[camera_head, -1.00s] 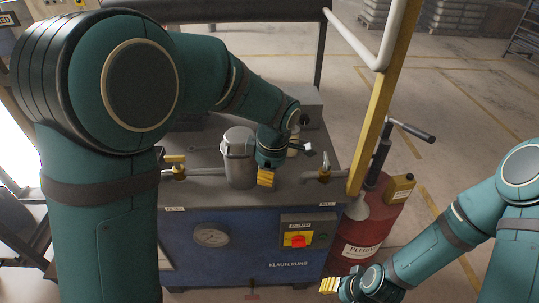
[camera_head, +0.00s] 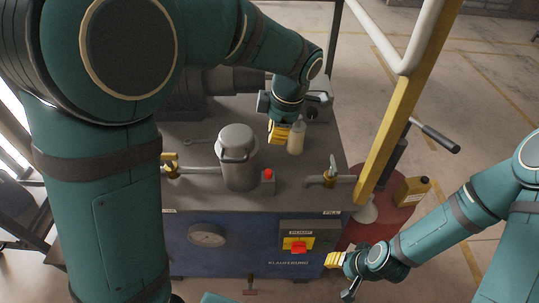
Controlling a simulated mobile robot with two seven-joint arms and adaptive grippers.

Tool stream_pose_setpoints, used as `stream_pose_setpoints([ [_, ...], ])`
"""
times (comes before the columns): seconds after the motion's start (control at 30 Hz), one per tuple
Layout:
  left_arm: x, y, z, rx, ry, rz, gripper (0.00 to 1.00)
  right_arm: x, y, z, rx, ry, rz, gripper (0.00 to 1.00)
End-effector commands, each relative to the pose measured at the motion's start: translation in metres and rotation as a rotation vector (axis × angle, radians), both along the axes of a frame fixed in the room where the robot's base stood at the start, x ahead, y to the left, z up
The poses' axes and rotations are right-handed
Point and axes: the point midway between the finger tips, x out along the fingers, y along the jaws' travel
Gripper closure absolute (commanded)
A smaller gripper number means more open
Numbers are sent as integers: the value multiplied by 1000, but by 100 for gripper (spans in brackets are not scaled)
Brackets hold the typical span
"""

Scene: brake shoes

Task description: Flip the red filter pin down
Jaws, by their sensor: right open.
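The red pin (camera_head: 268,173) is a small red tip on a grey block, just right of the grey filter canister (camera_head: 238,165) on the machine's top. Its tip points up. My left gripper (camera_head: 278,132) points down behind and above the pin, apart from it, beside a pale bottle (camera_head: 296,140). Whether its yellow fingers are open or touch the bottle is unclear. My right gripper (camera_head: 337,260) is open and empty, low in front of the machine's right front corner.
Valves with pipes stand left (camera_head: 170,168) and right (camera_head: 331,176) of the canister. A yellow post (camera_head: 405,105) rises at the machine's right edge. The top between pin and right valve is clear.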

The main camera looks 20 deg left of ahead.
Motion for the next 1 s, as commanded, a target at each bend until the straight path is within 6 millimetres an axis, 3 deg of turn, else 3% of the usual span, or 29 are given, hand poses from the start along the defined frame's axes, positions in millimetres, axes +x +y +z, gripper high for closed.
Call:
stream_pose_setpoints([
  [0.17,0,4,-22,1,3,1,100,-1,0,-5,0,2,2,53],
  [0.7,4,23,-119,1,4,0,100,-7,1,-23,4,16,13,53],
  [1.0,5,26,-135,0,1,-1,100,-8,2,-25,4,19,15,53],
])
